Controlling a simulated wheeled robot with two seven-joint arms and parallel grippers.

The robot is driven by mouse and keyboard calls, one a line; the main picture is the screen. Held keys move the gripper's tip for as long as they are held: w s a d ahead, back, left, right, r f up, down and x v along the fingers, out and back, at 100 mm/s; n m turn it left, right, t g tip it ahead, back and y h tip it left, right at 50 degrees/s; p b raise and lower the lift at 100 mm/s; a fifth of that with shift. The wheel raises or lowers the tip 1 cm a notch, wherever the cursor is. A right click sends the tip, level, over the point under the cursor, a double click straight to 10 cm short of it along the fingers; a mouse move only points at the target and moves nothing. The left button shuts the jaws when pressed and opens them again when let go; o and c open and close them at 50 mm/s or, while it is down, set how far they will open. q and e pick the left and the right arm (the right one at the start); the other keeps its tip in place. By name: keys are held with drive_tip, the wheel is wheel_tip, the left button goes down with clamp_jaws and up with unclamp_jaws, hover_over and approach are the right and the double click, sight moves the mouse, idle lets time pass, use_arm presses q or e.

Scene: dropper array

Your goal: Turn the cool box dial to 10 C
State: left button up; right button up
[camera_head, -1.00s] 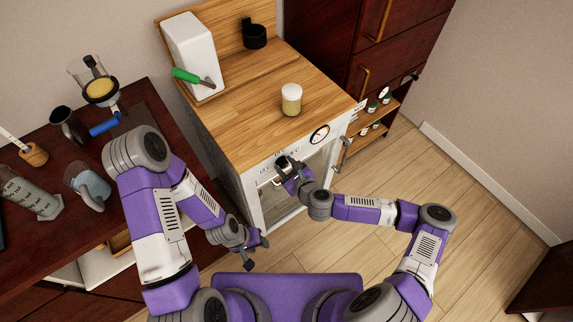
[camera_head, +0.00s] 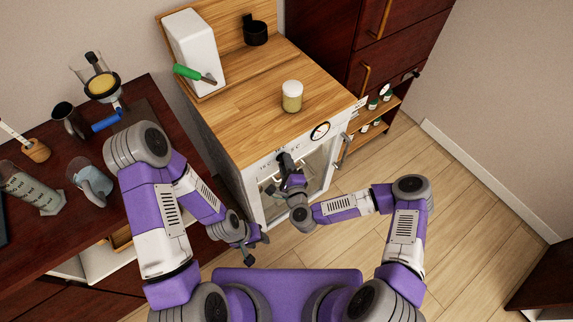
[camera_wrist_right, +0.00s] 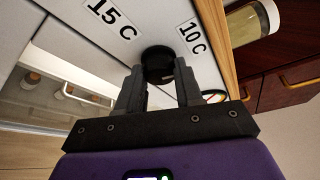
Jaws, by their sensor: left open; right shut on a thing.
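The cool box (camera_head: 245,178) is a white cabinet under a wooden top. Its black dial (camera_wrist_right: 158,62) sits on the white front panel. In the right wrist view the "15 C" label (camera_wrist_right: 114,18) is up and left of the dial, and the "10 C" label (camera_wrist_right: 192,36) is up and right of it. My right gripper (camera_wrist_right: 158,78) is shut on the dial; in the head view it is at the panel (camera_head: 285,160). The fingers partly cover the dial, and I cannot read where it points. My left gripper (camera_head: 257,249) is open and empty, low in front of the cool box.
A round gauge (camera_head: 320,131) is on the panel, right of the dial. A jar with a white lid (camera_head: 292,96) stands on the wooden top. The dark side table (camera_head: 60,235) on the left holds glassware. The floor (camera_head: 470,220) at the right is clear.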

drive_tip(key=shift+w+r+n+t, duration=0.1)
drive_tip(key=shift+w+n+t, duration=0.1)
drive_tip(key=shift+n+t, duration=0.5)
drive_tip(key=shift+n, duration=0.4)
drive_tip(key=o, duration=0.9)
drive_tip(key=shift+c, duration=0.2)
drive_tip(key=shift+o, duration=0.9)
drive_tip(key=v, duration=0.7)
drive_tip(key=shift+s, duration=0.2)
